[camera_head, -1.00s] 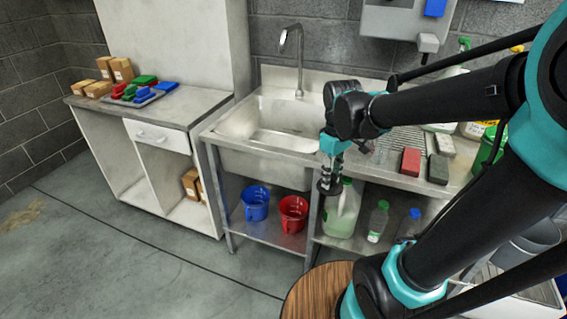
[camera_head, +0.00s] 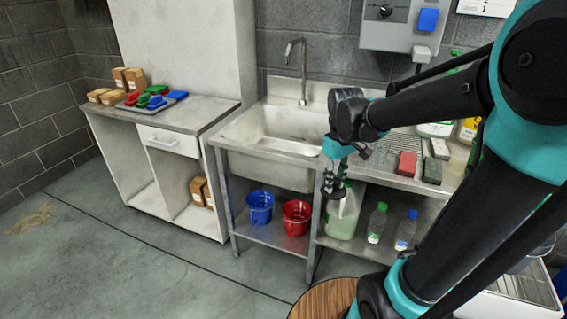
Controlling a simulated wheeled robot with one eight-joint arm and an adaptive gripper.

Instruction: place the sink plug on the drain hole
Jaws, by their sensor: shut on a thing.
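My gripper (camera_head: 333,186) points down in front of the sink unit, below the level of the counter's front edge. It is shut on a dark, round, flat thing that looks like the sink plug (camera_head: 333,195). The metal sink (camera_head: 240,133) is behind it and to the left, with an empty-looking basin under a curved tap (camera_head: 302,70). The drain hole is not visible; the basin's front wall and my arm hide part of the basin floor.
A red block (camera_head: 407,163) and a dark block (camera_head: 432,171) lie on the right counter. A blue bucket (camera_head: 259,207), a red bucket (camera_head: 296,217) and bottles stand on the lower shelf. A white cabinet (camera_head: 168,143) adjoins on the left. Open floor lies at front left.

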